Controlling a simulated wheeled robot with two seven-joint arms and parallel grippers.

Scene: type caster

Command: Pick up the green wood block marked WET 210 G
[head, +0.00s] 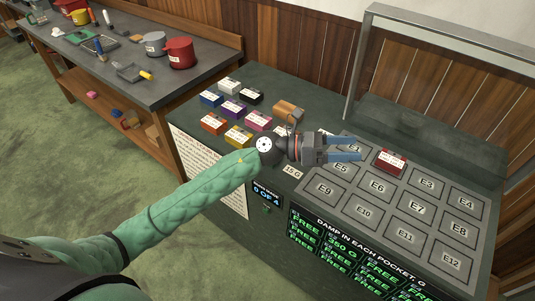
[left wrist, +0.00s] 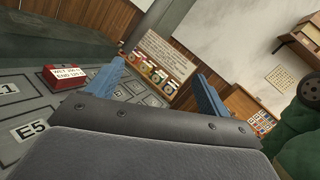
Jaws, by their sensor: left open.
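My left gripper (head: 358,148) is open and empty, its blue fingers pointing right over the left part of the grey pocket grid (head: 325,206). It also shows open in the left wrist view (left wrist: 160,72). I cannot make out a green block marked WET 210 G in either view. The gripper and wrist cover part of the bench between the coloured blocks and the grid. White labels show at their edge, but their blocks are mostly hidden.
A red labelled block (head: 390,161) sits in the grid's back row, right of my fingers; the wrist view shows it too (left wrist: 68,76). Blue (head: 211,99), orange (head: 212,124), yellow (head: 238,136) and other blocks stand left. A metal frame (head: 357,65) rises behind the grid.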

